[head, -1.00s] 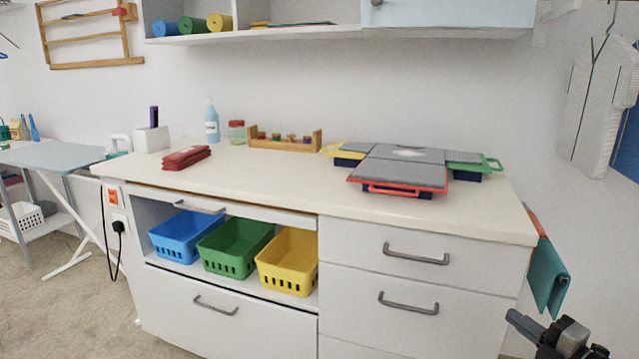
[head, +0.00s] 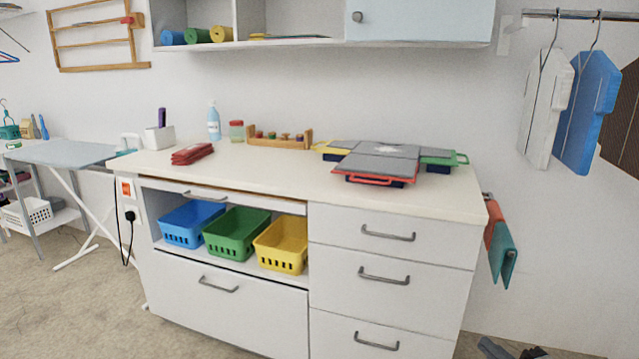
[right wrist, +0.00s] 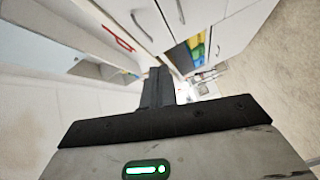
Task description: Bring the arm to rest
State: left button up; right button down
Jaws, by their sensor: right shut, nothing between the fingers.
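My right gripper (head: 512,349) shows only at the bottom right edge of the head view, in front of the wall and low beside the drawer unit. In the right wrist view its dark fingers (right wrist: 157,88) are together with nothing between them. It is apart from the counter and touches nothing that I can see. My left gripper is in neither view.
A white counter (head: 255,185) carries folded boards (head: 385,160), a red cloth (head: 192,154) and a bottle (head: 213,122). Blue (head: 189,224), green (head: 236,233) and yellow (head: 281,244) baskets sit below. Towels (head: 502,253) hang at its right side. Clothes (head: 585,110) hang at right.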

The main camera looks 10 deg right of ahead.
pick_arm(q)
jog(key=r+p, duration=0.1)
jog(key=p, duration=0.2)
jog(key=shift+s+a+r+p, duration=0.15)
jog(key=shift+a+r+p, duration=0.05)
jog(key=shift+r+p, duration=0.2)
pick_arm(e)
jog(key=s+a+f+m+g, duration=0.1)
jog(key=s+a+m+g, duration=0.1)
jog(key=s+a+m, duration=0.3)
jog(key=s+a+f+m+g, duration=0.1)
jog(key=s+a+m, duration=0.4)
jog(key=a, duration=0.8)
jog(key=s+a+f+m+g, duration=0.1)
jog(key=s+a+m+g, duration=0.2)
jog(key=s+a, duration=0.3)
jog(key=a+m, duration=0.1)
jog(key=a, duration=0.2)
jog(key=shift+s+m, duration=0.35)
jog(key=shift+m, duration=0.05)
